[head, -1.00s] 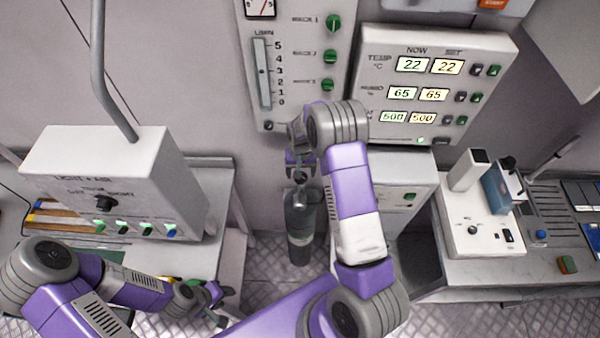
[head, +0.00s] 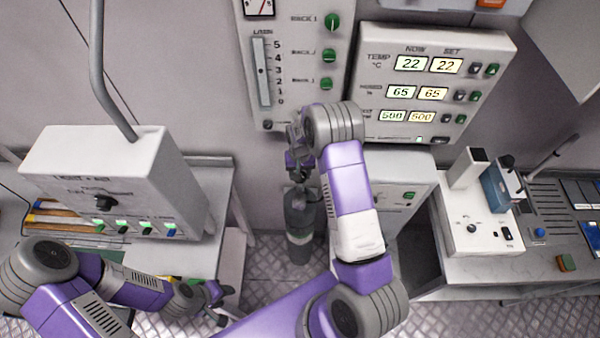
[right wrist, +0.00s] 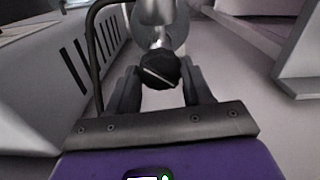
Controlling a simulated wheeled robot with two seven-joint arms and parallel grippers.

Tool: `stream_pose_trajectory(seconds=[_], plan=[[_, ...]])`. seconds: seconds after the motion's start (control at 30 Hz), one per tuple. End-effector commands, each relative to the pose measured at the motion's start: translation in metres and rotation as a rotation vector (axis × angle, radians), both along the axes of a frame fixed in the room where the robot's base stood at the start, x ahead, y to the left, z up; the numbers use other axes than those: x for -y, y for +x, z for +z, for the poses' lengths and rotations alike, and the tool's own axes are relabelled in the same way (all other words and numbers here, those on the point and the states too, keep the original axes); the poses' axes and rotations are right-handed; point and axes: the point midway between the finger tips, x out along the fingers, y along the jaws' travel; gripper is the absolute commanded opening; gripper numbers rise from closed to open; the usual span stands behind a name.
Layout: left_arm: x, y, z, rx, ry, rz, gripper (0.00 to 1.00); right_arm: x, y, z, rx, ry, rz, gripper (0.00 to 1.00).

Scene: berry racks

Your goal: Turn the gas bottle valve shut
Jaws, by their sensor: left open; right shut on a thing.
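The gas bottle (head: 300,235) is a dark grey cylinder with a lighter band, standing upright on the floor below the wall panel. In the right wrist view its valve knob (right wrist: 160,68) is black and round, with a white line slanting down to the right. My right gripper (right wrist: 161,82) has one finger on each side of the knob and is shut on it. In the head view my right gripper (head: 299,175) is at the bottle's top and partly hides the valve. My left gripper (head: 222,302) is open and empty, low on the left, away from the bottle.
A white light control box (head: 110,180) stands on the left bench. A panel with green knobs (head: 332,55) and a temperature display unit (head: 440,85) hang above the bottle. A white cabinet (head: 410,180) is close on the bottle's right. A black hose (right wrist: 93,50) runs beside the knob.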

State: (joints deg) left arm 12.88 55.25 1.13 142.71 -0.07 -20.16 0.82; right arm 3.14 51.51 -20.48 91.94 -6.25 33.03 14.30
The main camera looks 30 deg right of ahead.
Motion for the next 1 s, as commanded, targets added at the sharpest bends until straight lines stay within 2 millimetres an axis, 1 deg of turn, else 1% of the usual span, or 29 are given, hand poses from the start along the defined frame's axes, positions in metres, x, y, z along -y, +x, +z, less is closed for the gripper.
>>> stream_pose_trajectory(seconds=[0.27,0.6,0.8,1.0], plan=[[0.0,0.0,-0.011,0.0,0.0,0.0,0.43,0.0,0.0,-0.002,0.001,0.0,0.103,0.19],[0.0,0.0,-0.032,0.0,0.0,0.0,0.43,0.0,0.0,-0.002,0.001,0.0,0.366,0.19],[0.0,0.0,-0.041,0.0,0.0,0.0,0.43,0.0,0.0,-0.001,0.001,0.0,0.508,0.19],[0.0,0.0,-0.046,0.0,0.0,0.0,0.43,0.0,0.0,-0.001,0.0,0.001,0.611,0.19]])
